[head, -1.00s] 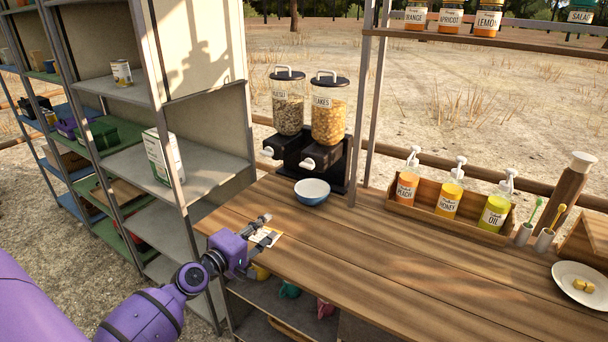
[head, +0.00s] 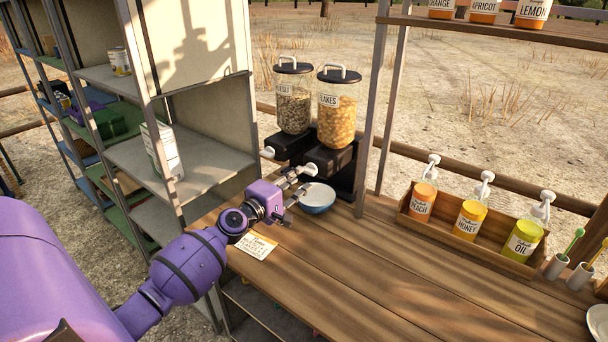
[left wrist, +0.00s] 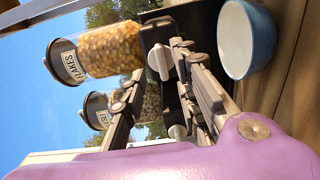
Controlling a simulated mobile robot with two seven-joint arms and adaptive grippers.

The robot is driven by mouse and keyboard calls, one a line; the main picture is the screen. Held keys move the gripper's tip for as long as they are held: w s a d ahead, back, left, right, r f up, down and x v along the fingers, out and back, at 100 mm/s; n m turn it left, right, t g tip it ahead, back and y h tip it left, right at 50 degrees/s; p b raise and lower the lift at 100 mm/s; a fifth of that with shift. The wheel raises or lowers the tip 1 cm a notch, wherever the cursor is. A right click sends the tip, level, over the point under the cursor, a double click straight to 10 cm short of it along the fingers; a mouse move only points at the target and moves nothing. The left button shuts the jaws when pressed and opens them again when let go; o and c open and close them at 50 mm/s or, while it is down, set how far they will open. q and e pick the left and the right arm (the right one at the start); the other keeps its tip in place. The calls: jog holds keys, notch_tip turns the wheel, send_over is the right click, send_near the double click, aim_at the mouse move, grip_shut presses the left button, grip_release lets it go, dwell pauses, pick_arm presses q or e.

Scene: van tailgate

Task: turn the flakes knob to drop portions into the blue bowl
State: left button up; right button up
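The flakes dispenser (head: 338,105) is a clear canister of orange flakes with a black lid on a black base. Its white knob (head: 309,170) faces me. The blue bowl (head: 318,207), white inside, stands on the counter in front of the dispenser. My left gripper (head: 302,178) is at the flakes knob, beside and partly in front of the bowl. In the left wrist view the fingers are apart, with the white knob (left wrist: 160,60) between their tips; I cannot tell whether they touch it. The bowl (left wrist: 262,40) appears empty. My right gripper is out of view.
The muesli dispenser (head: 293,100) stands left of the flakes one. A card (head: 257,247) lies on the wooden counter (head: 390,275). A crate (head: 405,219) of pump bottles is right. A metal post (head: 368,150) rises beside the dispensers. The counter's middle is clear.

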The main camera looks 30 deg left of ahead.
aim_at(306, 173)
pick_arm(q)
jog(key=w, duration=0.3)
jog(key=shift+w+d+f, duration=0.15)
jog(key=shift+w+f, duration=0.05)
jog(key=shift+r, duration=0.1)
jog(key=shift+w, duration=0.1)
jog(key=c, duration=0.4)
grip_shut()
jog(key=m+b, duration=0.2)
jog(key=m, duration=0.8)
jog(key=shift+m+b, duration=0.3)
jog(key=shift+b, duration=0.1)
jog(key=m, duration=0.3)
jog(key=shift+m, duration=0.3)
jog(key=shift+m+p, duration=0.45)
jog(key=shift+m, duration=1.25)
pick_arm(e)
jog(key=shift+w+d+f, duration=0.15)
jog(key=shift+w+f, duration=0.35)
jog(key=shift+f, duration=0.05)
